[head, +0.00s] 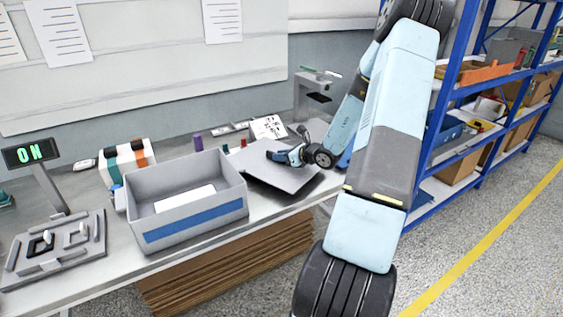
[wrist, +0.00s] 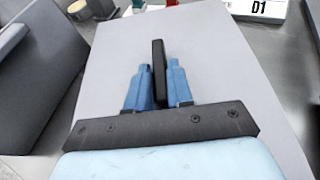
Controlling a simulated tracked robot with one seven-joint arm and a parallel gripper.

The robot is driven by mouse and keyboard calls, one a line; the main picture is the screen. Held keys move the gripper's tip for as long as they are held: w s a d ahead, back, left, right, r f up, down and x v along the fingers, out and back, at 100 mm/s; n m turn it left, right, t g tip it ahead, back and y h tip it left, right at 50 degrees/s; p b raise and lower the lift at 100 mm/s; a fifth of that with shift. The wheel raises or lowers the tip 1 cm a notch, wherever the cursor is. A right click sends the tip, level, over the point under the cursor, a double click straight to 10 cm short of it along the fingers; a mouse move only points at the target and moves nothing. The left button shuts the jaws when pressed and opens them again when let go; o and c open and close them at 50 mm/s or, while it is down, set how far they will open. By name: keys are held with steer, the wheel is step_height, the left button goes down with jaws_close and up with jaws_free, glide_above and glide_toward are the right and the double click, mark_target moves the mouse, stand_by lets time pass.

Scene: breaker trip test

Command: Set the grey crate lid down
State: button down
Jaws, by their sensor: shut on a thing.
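The grey crate lid (head: 290,178) is a flat plate to the right of the open grey crate (head: 168,233), over the right part of the workbench. It fills most of the wrist view (wrist: 225,90). My gripper (head: 277,154) is shut on the lid's black upright handle (wrist: 158,55); its two blue fingers (wrist: 159,75) stand on either side of it. I cannot tell whether the lid touches the bench or hangs just above it. The crate has a blue band on its front and a white item inside.
A sign with "ON" (head: 30,152) and a grey panel with levers (head: 55,248) stand at the left. Behind the crate are a striped box (head: 126,160) and a purple cylinder (head: 197,142). A white card (head: 268,127) is behind the lid. Blue shelving (head: 445,95) stands right.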

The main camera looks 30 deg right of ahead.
steer(key=shift+f, duration=1.2)
steer(key=c, duration=1)
jaws_free()
